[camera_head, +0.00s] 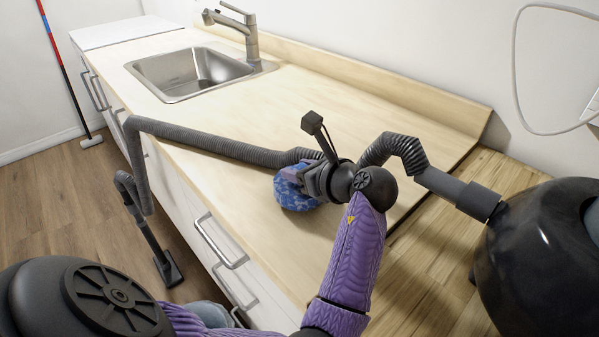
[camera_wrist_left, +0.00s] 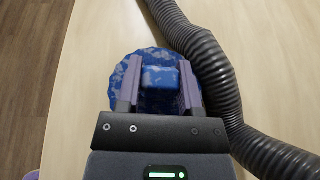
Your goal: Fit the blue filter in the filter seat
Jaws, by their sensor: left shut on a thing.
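The blue filter (camera_head: 294,195) is a round, mottled blue piece over the pale wooden counter. My left gripper (camera_head: 303,177) is shut on it. In the left wrist view my two purple fingers (camera_wrist_left: 159,70) close on the raised block in the middle of the blue filter (camera_wrist_left: 125,68). I cannot tell whether the filter touches the counter. A glossy black canister (camera_head: 545,255) stands at the right, joined to a grey hose. I cannot make out the filter seat in either view. My right gripper is not in view.
The ribbed grey hose (camera_head: 215,145) lies across the counter (camera_head: 330,90) beside the filter and drops over its front edge to a floor nozzle (camera_head: 168,268). A steel sink (camera_head: 185,72) with a faucet (camera_head: 250,35) is at the back left. The counter's far right is clear.

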